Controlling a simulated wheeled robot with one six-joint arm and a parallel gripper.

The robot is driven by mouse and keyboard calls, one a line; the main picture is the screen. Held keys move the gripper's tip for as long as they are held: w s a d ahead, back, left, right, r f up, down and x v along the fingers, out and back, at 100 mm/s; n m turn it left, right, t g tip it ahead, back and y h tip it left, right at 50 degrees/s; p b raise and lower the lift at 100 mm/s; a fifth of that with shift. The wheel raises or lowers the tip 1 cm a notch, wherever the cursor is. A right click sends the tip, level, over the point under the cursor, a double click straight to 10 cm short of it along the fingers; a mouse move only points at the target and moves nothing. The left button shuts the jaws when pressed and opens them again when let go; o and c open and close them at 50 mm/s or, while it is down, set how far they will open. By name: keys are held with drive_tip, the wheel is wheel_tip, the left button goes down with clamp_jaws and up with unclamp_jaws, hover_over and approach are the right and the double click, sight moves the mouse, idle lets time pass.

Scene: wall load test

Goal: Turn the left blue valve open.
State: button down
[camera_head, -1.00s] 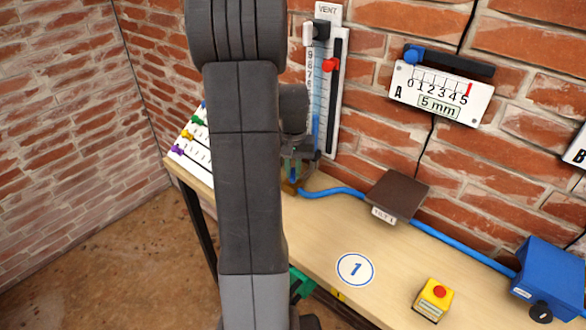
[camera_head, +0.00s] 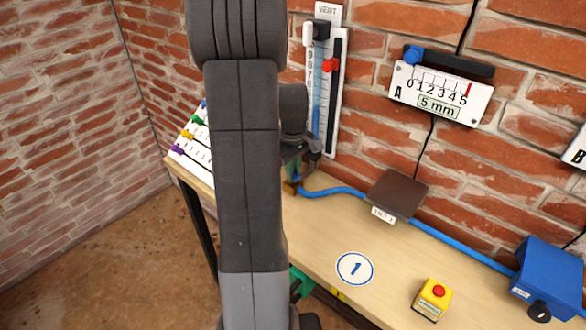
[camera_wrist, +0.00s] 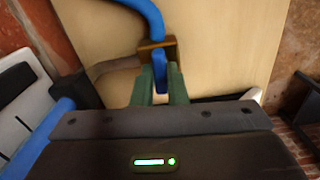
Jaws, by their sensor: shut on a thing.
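The left blue valve shows in the wrist view as a blue lever (camera_wrist: 160,72) on a brass body (camera_wrist: 148,50), with a blue hose running from it. My gripper (camera_wrist: 160,88) has its green fingers on both sides of the lever, shut on it. In the head view, my gripper (camera_head: 292,172) is at the brass valve body (camera_head: 289,188) at the back left of the bench, partly hidden by my arm. The vent gauge (camera_head: 324,90) on the wall behind has a tall blue column and a red slider.
The wooden bench (camera_head: 330,230) holds a dark plate (camera_head: 397,193), a yellow box with a red button (camera_head: 434,298) and a blue box (camera_head: 550,278). A blue hose (camera_head: 450,243) runs along the back. Gauge A (camera_head: 440,93) on the brick wall reads 5 mm.

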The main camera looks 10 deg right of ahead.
drive_tip(key=shift+n, duration=0.6)
drive_tip(key=c, duration=1.4)
unclamp_jaws()
drive_tip(key=shift+c, duration=0.2)
wheel_tip(320, 180, up, 8)
drive_tip(key=shift+f, duration=0.2)
drive_tip(key=shift+f, duration=0.1)
wheel_tip(320, 180, down, 7)
drive_tip(key=shift+f, duration=0.2)
drive_tip(key=shift+m, duration=0.7)
